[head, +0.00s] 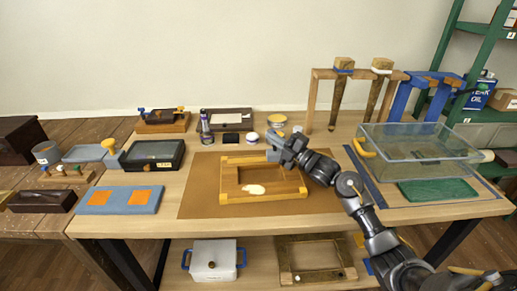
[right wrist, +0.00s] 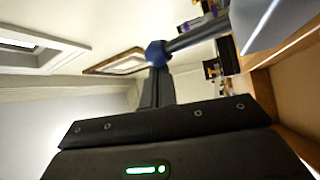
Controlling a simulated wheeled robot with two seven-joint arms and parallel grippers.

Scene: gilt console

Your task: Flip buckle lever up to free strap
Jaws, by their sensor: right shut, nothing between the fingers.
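My right gripper (head: 273,146) is shut and empty. It is over the far right part of a wooden frame (head: 235,197) that lies on a brown mat on the table. Whether it touches the frame or is just above it I cannot tell. I cannot make out a buckle lever or a strap on the frame; the gripper and arm hide part of its far right side. In the right wrist view a blue knob (right wrist: 157,53) on a dark rod shows beyond a dark body, and a blue-grey piece (right wrist: 262,22) fills the top right. My left gripper is not in view.
A clear bin (head: 425,165) stands at the right of the table. Behind it are a wooden rack (head: 314,100) and a blue rack (head: 401,103). Jars and dark trays line the back and left. The brown mat (head: 200,190) is bare left of the frame.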

